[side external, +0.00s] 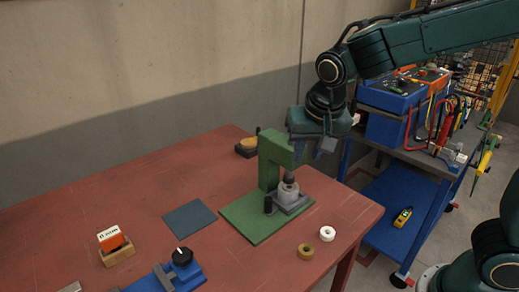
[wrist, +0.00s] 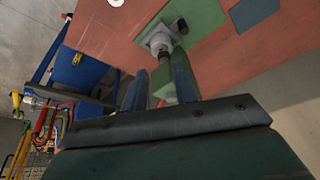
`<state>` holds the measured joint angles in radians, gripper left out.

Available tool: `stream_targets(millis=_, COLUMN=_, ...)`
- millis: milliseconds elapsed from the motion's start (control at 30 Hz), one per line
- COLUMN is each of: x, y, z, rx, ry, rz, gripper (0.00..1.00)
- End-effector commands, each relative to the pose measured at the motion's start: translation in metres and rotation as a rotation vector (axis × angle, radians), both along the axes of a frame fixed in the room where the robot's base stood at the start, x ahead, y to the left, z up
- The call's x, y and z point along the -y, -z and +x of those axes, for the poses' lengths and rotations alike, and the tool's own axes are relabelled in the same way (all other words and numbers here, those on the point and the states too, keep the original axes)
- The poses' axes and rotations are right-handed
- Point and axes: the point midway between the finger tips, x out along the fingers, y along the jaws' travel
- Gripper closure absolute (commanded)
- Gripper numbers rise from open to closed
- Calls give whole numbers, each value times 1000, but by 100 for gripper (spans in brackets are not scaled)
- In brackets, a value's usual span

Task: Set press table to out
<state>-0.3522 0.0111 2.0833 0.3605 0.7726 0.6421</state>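The green press (side external: 275,155) stands on its green base plate (side external: 240,217) on the red bench. Its grey lower part (side external: 292,203), apparently the press table, sits on the plate at the foot of the column, under the grey ram. The wrist view shows this grey part (wrist: 158,37) near the top, with the green column (wrist: 162,78) between the finger lines. My gripper (side external: 313,151) is beside the top of the press, to its right in the side view. In the wrist view my gripper (wrist: 160,70) has its fingers apart. Contact with the press cannot be told.
A white ring (side external: 327,233) and a brown ring (side external: 306,251) lie right of the plate. A dark mat (side external: 189,220) and a blue fixture (side external: 168,278) lie left. A blue tool cart (side external: 395,200) stands beyond the bench's right edge.

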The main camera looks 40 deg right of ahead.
Motion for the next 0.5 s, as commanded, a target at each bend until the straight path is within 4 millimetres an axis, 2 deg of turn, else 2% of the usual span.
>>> stream_targets(millis=200, x=-28, y=30, z=33, rx=-5, ry=105, rz=-26, gripper=72)
stream_targets(millis=500, x=-53, y=59, z=56, rx=11, ry=201, rz=-52, gripper=72)
